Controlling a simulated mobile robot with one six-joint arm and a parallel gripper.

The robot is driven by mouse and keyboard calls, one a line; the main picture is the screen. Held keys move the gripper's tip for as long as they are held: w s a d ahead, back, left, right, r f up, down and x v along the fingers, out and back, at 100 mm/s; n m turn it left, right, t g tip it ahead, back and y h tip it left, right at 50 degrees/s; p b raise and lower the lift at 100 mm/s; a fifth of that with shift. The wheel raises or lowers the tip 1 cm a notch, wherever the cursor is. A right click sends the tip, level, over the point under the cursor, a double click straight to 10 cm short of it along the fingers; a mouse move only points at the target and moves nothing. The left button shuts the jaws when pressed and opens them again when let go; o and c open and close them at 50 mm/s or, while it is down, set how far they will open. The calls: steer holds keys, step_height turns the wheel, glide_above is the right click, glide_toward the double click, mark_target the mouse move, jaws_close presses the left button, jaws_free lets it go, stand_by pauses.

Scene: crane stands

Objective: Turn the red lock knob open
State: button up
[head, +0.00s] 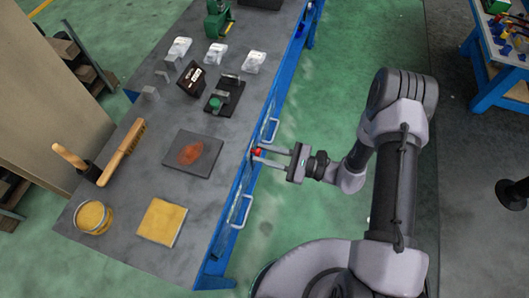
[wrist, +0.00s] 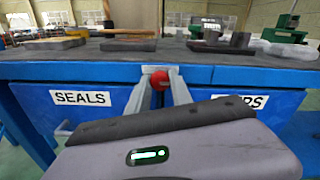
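The red lock knob (head: 257,152) sits on the side of the blue workbench, just under its top edge. In the wrist view the knob (wrist: 159,79) is between the two grey fingertips, on the strip between two labelled drawers. My gripper (head: 257,155) reaches in from the right with its fingers level at the bench. In the wrist view my gripper (wrist: 160,76) has one finger on each side of the knob. The gaps are very small, so I cannot tell whether the fingers touch it. The knob's lower part is close to the gripper body's edge.
The SEALS drawer (wrist: 78,99) is left of the knob, and another labelled drawer (wrist: 252,102) is right. Drawer handles (head: 240,209) stick out along the bench side. The bench top (head: 150,180) holds a brush, a yellow pad and dark plates. Green floor (head: 330,80) is open beside it.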

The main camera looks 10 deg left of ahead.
jaws_close()
steer(key=shift+m+p, duration=1.75)
steer(key=shift+m, duration=15.95)
